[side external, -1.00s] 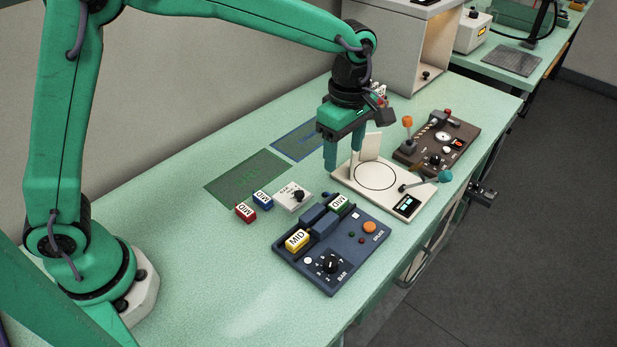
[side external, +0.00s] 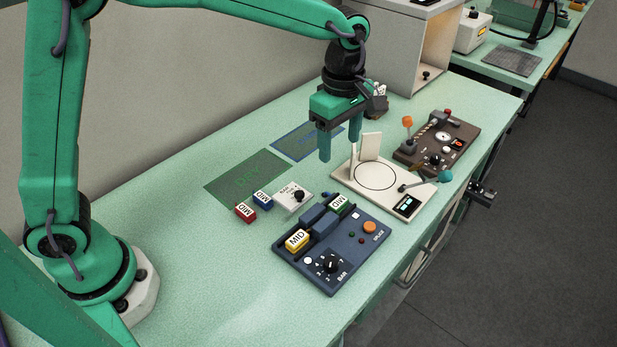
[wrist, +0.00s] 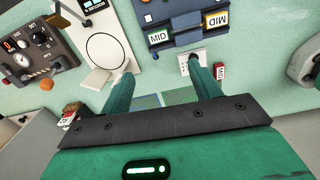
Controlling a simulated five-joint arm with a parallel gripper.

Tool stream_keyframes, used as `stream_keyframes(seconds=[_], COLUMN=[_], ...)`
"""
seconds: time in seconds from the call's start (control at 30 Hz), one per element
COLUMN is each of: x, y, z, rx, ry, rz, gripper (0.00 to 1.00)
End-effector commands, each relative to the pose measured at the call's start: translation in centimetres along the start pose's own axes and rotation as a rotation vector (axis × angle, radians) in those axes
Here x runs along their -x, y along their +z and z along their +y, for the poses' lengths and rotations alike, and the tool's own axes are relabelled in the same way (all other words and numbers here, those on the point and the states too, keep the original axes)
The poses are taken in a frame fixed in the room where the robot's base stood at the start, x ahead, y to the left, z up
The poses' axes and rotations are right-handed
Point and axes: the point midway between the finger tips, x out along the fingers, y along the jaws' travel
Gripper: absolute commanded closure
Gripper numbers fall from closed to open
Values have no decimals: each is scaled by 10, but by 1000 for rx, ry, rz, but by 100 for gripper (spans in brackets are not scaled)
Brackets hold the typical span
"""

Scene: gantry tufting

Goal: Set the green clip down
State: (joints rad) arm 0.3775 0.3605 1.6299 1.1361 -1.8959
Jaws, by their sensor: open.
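The green clip (side external: 339,204), a small block with a white MID label, sits at the far end of the dark blue device (side external: 343,258). In the wrist view the green clip (wrist: 158,36) shows at the device's edge. My gripper (side external: 340,152) is open and empty, raised above the bench on the far side of the device, clear of the clip. In the wrist view my gripper (wrist: 161,70) has its fingers wide apart with nothing between them.
A yellow clip (side external: 297,240) sits at the device's near end. Red (side external: 245,212) and blue (side external: 262,199) clips lie left, beside a white knob box (side external: 292,196). A cream plate unit (side external: 345,175) stands close by my fingers. The dark green mat (side external: 248,176) is clear.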

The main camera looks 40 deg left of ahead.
Motion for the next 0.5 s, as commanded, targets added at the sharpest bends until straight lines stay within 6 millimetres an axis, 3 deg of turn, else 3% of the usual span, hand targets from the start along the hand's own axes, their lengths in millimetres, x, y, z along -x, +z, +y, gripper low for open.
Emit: stream_keyframes(seconds=[0.27,0.5], x=[36,64], y=[-37,-74], z=[-27,-64], rx=[-223,-488], ry=[77,164], rz=[-11,10], gripper=[38,38])
